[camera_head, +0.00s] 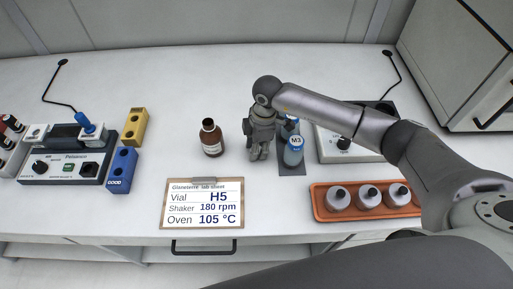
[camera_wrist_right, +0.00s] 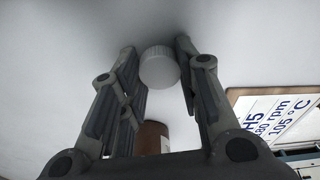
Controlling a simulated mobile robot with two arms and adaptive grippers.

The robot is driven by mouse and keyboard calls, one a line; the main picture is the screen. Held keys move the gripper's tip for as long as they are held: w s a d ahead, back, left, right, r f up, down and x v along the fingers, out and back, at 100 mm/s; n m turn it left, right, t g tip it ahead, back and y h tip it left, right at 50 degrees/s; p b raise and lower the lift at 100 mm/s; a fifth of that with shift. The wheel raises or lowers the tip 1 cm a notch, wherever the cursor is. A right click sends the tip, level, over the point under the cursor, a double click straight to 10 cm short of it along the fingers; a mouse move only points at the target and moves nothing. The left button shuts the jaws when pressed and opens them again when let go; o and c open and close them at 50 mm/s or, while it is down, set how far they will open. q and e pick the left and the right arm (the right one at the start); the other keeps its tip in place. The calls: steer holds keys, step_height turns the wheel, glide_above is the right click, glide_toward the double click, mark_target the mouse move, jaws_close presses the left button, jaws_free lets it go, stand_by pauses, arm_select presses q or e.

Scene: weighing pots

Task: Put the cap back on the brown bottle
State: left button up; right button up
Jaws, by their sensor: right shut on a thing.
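The brown bottle (camera_head: 212,147) stands upright on the white bench with a dark, uncapped mouth and a white label. Part of its brown body (camera_wrist_right: 152,137) shows low in the right wrist view. My right gripper (camera_head: 259,156) points down just right of the bottle, apart from it. In the right wrist view, the white ribbed cap (camera_wrist_right: 160,68) sits between the fingertips, and the gripper is shut on it. The cap is hidden by the fingers in the head view. My left gripper is in neither view.
A blue-capped bottle marked M3 (camera_head: 293,152) stands close right of my gripper. A grey device (camera_head: 337,150) and an orange tray (camera_head: 319,205) of white bottles lie further right. A clipboard (camera_head: 202,182) lies in front; blue (camera_head: 121,172) and yellow (camera_head: 134,127) blocks stand left.

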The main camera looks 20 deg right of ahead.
steer(key=shift+r, duration=0.25)
step_height(320, 180, up, 3)
steer(key=shift+f+b, duration=0.2)
steer(key=shift+b, duration=0.45)
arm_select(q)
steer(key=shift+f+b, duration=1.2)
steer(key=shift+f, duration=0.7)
arm_select(e)
steer(key=s+r, duration=0.9)
steer(key=s, duration=0.5)
steer(key=shift+d+r, duration=0.35)
steer(key=shift+d, duration=0.1)
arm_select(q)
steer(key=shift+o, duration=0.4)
